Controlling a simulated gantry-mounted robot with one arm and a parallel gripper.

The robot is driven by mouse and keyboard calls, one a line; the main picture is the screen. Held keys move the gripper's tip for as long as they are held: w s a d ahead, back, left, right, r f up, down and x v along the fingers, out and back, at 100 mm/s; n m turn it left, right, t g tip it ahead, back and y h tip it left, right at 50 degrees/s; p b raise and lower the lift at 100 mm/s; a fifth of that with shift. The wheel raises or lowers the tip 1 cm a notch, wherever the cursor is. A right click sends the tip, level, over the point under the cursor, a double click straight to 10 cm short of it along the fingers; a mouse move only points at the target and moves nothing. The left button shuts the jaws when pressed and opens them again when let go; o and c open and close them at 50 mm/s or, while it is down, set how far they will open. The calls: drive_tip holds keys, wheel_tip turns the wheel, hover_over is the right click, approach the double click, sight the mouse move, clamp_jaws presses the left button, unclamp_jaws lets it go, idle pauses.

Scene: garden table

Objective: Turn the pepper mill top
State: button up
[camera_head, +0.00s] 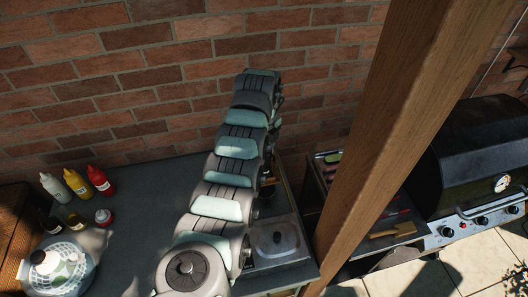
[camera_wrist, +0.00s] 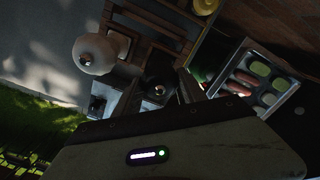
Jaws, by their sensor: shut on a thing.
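In the wrist view, my gripper (camera_wrist: 160,90) points down in shadow, its two dark fingers on either side of a dark, rounded top with a small shiny spot. I take this for the pepper mill (camera_wrist: 157,86). The gripper is shut on it. The mill's lower body is hidden below its top, and the dim light hides how far round the top is turned. In the head view my own arm covers the gripper and most of the mill's place.
A tray of vegetables (camera_wrist: 258,80) lies right of the gripper, and a white round object (camera_wrist: 95,54) to its left.

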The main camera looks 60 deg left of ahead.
idle(0.4)
drive_tip(key=o, duration=1.4)
drive_tip(key=shift+c, duration=0.2)
drive_tip(key=shift+r, duration=0.1)
wheel_tip(320, 180, up, 11)
drive_tip(key=b, duration=0.2)
